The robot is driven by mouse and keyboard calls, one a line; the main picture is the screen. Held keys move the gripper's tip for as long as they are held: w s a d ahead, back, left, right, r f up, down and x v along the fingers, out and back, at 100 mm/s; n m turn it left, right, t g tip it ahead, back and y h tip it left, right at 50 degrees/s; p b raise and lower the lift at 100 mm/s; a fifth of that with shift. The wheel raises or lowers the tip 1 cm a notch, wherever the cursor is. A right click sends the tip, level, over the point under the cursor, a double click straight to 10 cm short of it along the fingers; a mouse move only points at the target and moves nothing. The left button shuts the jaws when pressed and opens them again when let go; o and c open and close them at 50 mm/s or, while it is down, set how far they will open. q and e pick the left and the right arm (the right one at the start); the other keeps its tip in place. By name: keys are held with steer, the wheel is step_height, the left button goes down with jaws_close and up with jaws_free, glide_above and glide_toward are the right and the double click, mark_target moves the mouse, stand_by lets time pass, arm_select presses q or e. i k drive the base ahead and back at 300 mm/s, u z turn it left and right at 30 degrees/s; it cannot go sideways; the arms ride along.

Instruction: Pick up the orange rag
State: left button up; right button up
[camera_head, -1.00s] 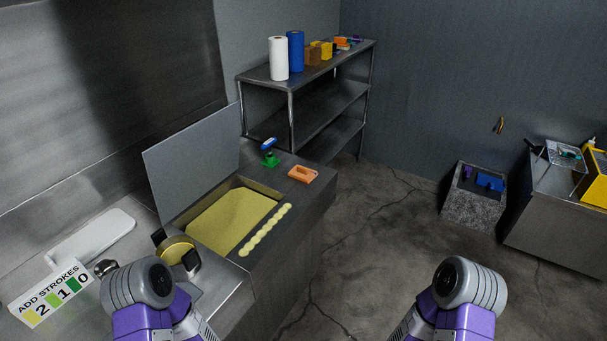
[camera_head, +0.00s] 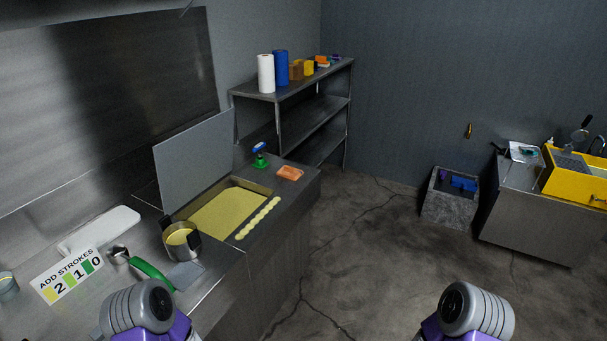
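A flat orange item (camera_head: 290,173) lies on the right end of the griddle counter (camera_head: 305,188), beside a small green-and-blue item. A smaller orange item (camera_head: 322,61) sits among the things on top of the metal shelf. Both are small in view, and I cannot tell for sure which is the rag. Nothing touches the orange item on the counter. My two purple and grey arms show at the bottom edge, left and right, well short of both orange items. Neither gripper's fingers are in view.
The counter holds an open griddle (camera_head: 228,210), a pot (camera_head: 181,240), a green-handled tool (camera_head: 150,273) and a sign (camera_head: 67,273). The shelf (camera_head: 295,82) stands behind. The middle floor is clear.

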mark_target(290, 173)
steer(key=z, duration=0.9)
steer(key=i, duration=2.15)
steer(key=u, duration=0.95)
